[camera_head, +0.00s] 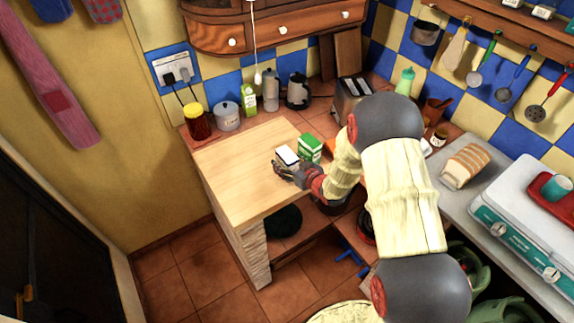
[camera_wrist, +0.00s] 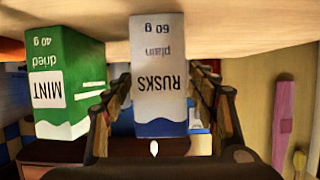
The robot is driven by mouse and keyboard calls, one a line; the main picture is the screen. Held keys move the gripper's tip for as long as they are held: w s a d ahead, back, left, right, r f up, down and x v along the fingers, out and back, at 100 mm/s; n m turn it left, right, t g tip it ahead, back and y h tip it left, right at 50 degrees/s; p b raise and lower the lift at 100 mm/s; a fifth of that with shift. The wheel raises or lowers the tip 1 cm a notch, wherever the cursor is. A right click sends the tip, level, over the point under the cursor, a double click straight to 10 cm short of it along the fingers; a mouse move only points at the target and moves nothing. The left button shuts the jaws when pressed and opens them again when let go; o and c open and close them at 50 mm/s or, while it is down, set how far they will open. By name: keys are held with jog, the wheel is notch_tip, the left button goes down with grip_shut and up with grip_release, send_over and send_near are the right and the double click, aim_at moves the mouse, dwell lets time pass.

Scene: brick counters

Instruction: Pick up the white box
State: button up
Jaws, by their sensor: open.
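The white box (camera_head: 287,155), with a blue end, sits on the wooden counter. In the wrist view the same box (camera_wrist: 158,75) reads "RUSKS plain 60 g" upside down. My gripper (camera_head: 283,167) is at the box. In the wrist view my gripper's fingers (camera_wrist: 162,98) are open, one on each side of the box. I cannot tell whether either finger touches it. The near part of the box is partly hidden by my gripper in the head view.
A green and white "MINT" box (camera_head: 309,148) stands close to the right of the white box; it also shows at the left in the wrist view (camera_wrist: 66,85). A toaster (camera_head: 352,98), jars and kettle stand behind. The counter's left part (camera_head: 232,172) is clear.

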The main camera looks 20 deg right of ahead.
jog(key=shift+c, duration=1)
jog(key=c, duration=1.1)
jog(key=shift+r, duration=0.1)
